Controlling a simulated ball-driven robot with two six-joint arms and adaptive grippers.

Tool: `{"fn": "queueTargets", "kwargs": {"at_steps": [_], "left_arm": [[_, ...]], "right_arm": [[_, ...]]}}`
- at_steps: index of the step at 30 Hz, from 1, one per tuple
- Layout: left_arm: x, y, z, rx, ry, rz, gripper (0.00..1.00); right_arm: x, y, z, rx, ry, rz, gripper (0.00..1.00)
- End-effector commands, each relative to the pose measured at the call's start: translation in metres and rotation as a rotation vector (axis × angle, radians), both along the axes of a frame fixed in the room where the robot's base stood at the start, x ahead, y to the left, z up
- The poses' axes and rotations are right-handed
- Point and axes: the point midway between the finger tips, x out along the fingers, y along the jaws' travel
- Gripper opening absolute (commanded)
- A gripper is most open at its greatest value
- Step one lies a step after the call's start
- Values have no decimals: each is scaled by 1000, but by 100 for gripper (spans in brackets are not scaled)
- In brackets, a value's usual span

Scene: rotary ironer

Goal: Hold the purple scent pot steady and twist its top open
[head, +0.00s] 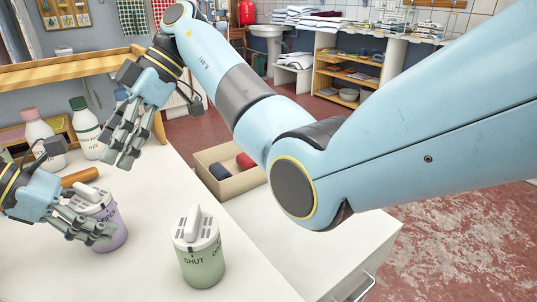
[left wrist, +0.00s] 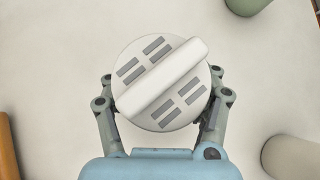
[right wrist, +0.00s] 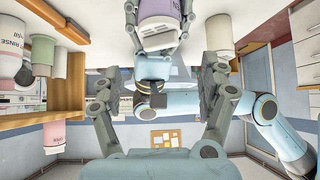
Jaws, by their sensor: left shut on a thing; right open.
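The purple scent pot (head: 119,238) stands upright on the white table at the left, with a white slotted top (head: 92,198) bearing a raised bar. My left gripper (head: 98,228) is shut around the pot's body from the left. In the left wrist view the top (left wrist: 135,72) lies between the fingers, its bar slanting up to the right. My right gripper (head: 125,140) is open and empty, above and behind the pot, apart from it. In the right wrist view, which is upside down, the purple pot (right wrist: 158,9) shows at the top edge beyond the open fingers (right wrist: 160,78).
A green pot (head: 204,270) marked SHUT stands to the right. A brown rod (head: 80,177) lies behind the purple pot. White bottles with green (head: 89,140) and pink (head: 38,135) caps stand at back left. An open box (head: 238,184) holds red and dark-blue items.

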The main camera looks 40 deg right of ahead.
Motion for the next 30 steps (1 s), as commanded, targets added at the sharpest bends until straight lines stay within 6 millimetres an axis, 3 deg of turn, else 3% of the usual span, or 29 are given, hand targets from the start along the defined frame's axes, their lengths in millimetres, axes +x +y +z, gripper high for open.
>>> {"fn": "queueTargets", "kwargs": {"at_steps": [6,9,30], "left_arm": [[0,0,0,0,0,0,22],[0,0,0,0,0,0,22],[0,0,0,0,0,0,22]], "right_arm": [[1,-31,29,9,1,13,77],[-11,-15,9,99,-2,109,77],[-18,23,8,502,-877,729,77]]}}
